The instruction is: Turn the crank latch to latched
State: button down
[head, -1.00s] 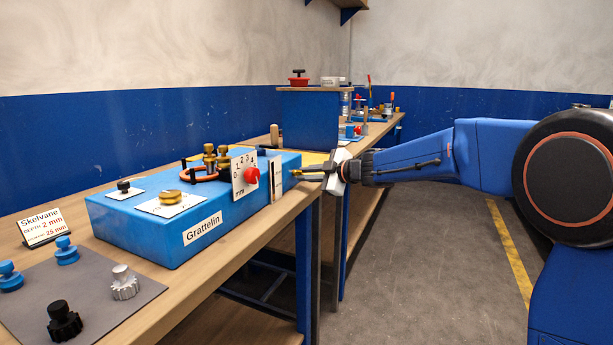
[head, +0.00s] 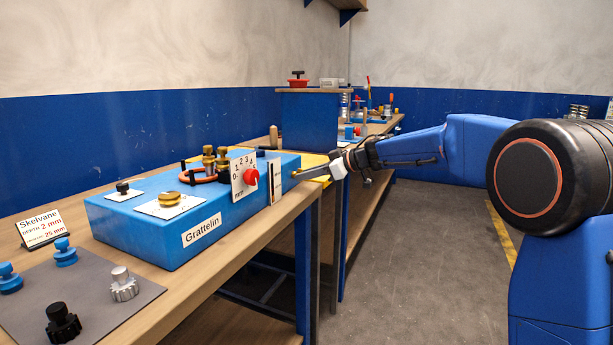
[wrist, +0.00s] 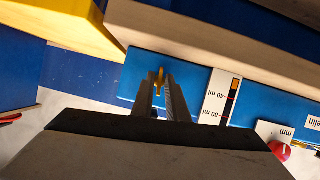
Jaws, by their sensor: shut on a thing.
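The crank latch, a small brass piece (wrist: 160,73), is on the near right end face of the blue Grattelin box (head: 140,233). In the wrist view it shows between the two dark fingertips of my gripper (wrist: 161,84). In the head view my gripper (head: 311,172) reaches the box's right end from the right, its fingers sloping down to the left. It is shut on the latch's handle. The fingers hide most of the latch, and I cannot read its angle or a latched mark.
The box carries a red knob (head: 251,177) with a numbered dial, a gauge strip (head: 276,181) and brass fittings (head: 209,158). A yellow slab (wrist: 62,22) lies close beside the gripper. Knobs rest on a grey mat (head: 90,285). The floor (head: 420,270) at right is open.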

jog(key=shift+m+g, duration=0.3)
dwell(0.4)
jog(key=c, duration=2)
grip_release()
jog(key=v, duration=1.7)
jog(key=shift+d, duration=0.15)
jog(key=shift+r, duration=0.1)
